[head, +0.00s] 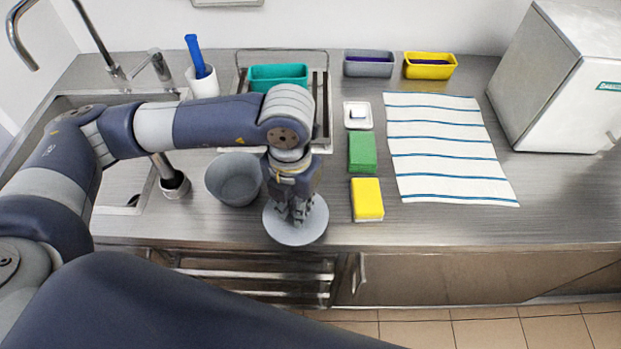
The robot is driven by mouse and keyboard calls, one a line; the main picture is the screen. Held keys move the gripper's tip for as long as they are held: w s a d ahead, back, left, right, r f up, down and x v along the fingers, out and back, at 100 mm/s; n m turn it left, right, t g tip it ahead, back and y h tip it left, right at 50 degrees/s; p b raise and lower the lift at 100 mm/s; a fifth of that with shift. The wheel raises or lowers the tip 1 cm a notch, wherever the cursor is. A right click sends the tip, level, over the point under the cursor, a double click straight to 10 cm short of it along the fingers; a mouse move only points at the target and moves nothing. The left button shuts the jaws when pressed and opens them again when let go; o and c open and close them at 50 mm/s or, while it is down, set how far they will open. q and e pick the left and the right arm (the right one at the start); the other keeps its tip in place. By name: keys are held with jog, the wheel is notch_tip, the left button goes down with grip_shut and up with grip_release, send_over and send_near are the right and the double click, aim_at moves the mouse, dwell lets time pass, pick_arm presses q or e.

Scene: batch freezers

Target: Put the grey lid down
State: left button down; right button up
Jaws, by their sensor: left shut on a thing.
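The grey lid (312,234) is a round, flat disc near the counter's front edge. My left gripper (295,217) points down over its middle and is shut on it; the fingers hide the part they grip. I cannot tell whether the lid touches the counter or is held just above it. A round grey tub (233,182) stands open just left of the gripper, behind and left of the lid. My right gripper is not in view.
A yellow sponge (367,199) and green pads (362,153) lie right of the lid. A striped towel (446,145) lies farther right. The sink (120,203) is at left, a white machine (560,85) at back right. The counter's front right (560,215) is clear.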

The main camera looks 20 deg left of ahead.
pick_arm(q)
jog(key=w, duration=0.2)
jog(key=w+p, duration=0.1)
jog(key=w, duration=0.2)
jog(key=w+p, duration=0.1)
jog(key=w, duration=0.2)
jog(key=shift+d+f, duration=0.1)
jog(key=shift+f, duration=0.25)
notch_tip(320, 180, down, 2)
jog(key=shift+f+p, duration=0.25)
jog(key=shift+p, duration=0.8)
jog(key=shift+w+f, duration=0.1)
jog(key=shift+f, duration=0.6)
jog(key=c, duration=1.9)
grip_release()
jog(key=o, duration=0.4)
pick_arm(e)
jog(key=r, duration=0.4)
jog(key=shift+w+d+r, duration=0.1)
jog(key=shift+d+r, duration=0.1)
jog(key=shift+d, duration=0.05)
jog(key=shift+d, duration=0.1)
